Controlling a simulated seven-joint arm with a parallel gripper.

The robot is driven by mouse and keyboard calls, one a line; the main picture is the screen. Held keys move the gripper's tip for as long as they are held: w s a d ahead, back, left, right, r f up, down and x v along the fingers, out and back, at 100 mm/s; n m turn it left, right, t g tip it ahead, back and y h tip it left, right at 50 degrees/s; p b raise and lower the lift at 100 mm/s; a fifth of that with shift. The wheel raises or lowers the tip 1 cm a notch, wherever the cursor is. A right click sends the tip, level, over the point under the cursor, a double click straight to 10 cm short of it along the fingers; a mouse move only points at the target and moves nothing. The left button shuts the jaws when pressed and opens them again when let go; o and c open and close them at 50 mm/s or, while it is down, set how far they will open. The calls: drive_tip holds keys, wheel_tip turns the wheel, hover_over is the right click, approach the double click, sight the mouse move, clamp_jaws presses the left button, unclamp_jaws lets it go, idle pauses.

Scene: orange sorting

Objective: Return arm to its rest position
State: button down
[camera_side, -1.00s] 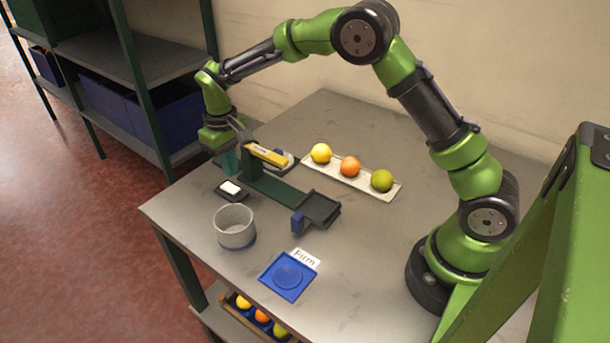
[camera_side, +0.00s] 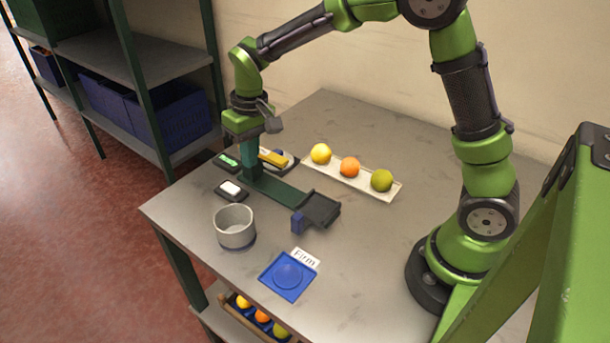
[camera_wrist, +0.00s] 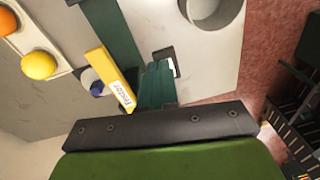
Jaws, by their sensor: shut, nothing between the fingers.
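My gripper (camera_side: 248,153) is raised above the back left part of the table, in front of a dark green stand (camera_side: 275,190). Its teal fingers are together and hold nothing; they also show in the wrist view (camera_wrist: 157,85). In the wrist view the bar (camera_wrist: 112,80) lies just left of the fingers. My arm arches high over the table from its base at the right.
A white tray (camera_side: 393,194) holds a yellow, an orange and a green fruit. A grey cup (camera_side: 235,227), a blue pad (camera_side: 286,277) with a "Firm" card (camera_side: 306,258), a white-topped pad (camera_side: 231,189) and a green-topped pad (camera_side: 228,161) stand nearby.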

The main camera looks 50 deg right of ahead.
drive_tip(key=s+d+r+m+t, duration=0.1)
drive_tip(key=s+r+t, duration=0.2)
drive_tip(key=s+r, duration=0.3)
drive_tip(key=s+d+r+m+t+y, duration=0.1)
drive_tip(key=s+r, duration=0.5)
drive_tip(key=s, duration=0.8)
drive_tip(key=shift+d+m+t, duration=0.4)
drive_tip(key=shift+d+t, duration=0.4)
drive_tip(key=shift+t, duration=0.4)
drive_tip(key=shift+s, duration=0.1)
